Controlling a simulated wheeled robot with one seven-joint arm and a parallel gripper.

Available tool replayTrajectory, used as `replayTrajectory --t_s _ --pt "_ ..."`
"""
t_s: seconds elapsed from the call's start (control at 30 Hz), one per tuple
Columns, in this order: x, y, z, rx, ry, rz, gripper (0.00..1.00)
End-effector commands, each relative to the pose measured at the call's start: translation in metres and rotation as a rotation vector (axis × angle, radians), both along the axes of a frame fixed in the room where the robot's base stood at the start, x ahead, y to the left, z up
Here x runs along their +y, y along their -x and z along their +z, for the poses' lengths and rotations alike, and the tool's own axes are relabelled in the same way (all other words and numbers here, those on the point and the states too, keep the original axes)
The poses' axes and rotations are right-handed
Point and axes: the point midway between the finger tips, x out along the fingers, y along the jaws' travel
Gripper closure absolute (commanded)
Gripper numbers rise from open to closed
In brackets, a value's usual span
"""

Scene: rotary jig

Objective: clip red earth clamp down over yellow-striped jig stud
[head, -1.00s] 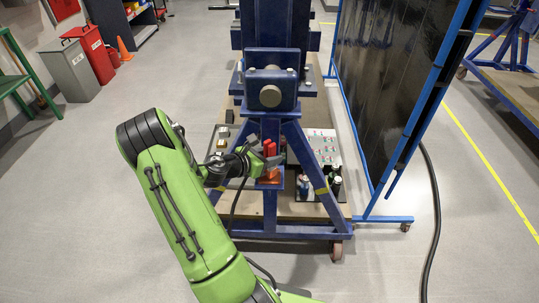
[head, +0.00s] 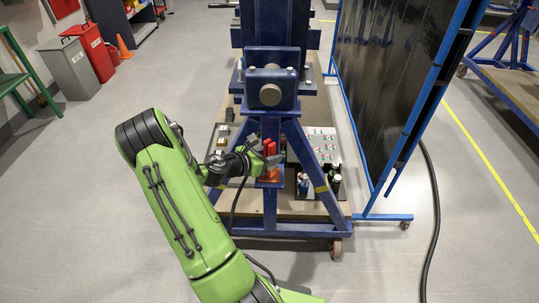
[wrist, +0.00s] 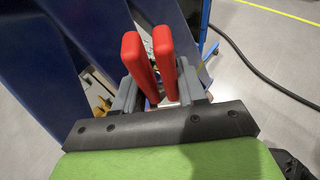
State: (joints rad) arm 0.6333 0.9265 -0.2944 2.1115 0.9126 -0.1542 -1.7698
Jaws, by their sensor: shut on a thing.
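The red earth clamp (head: 268,147) is upright in my gripper (head: 267,160), in front of the blue jig frame (head: 273,125). In the wrist view the clamp's two red handles (wrist: 165,62) rise between the grey fingers of my gripper (wrist: 158,92), which is shut on it. The handles stand slightly apart at the top. The clamp's jaws are hidden below the fingers in the wrist view. An orange-red part shows just below the gripper in the head view; I cannot tell what it belongs to. I cannot make out the yellow-striped stud.
The jig's sloping blue legs (head: 312,165) stand close around the gripper. Bottles (head: 336,183) and a panel with small red-marked items (head: 315,143) are on the jig's base. A dark screen in a blue frame (head: 414,110) stands right. A black cable (head: 434,220) lies on clear floor.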

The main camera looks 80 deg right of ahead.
Motion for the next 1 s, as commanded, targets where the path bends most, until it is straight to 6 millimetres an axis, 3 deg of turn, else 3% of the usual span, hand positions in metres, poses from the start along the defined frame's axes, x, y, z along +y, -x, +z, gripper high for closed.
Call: replayTrajectory --t_s 0.47,0.5,0.67,0.7,1.0 --pt "-0.0005 0.0002 -0.0062 0.001 0.004 0.0 1.0" --pt "-0.0005 0.0002 -0.0064 0.001 0.004 0.0 0.58" --pt "-0.0004 0.0 -0.0063 0.0 0.002 0.0 0.33" --pt "-0.0003 0.0001 -0.0064 0.0 0.002 0.0 0.3" --pt "0.0053 -0.0048 -0.0048 -0.001 -0.003 0.004 0.3"
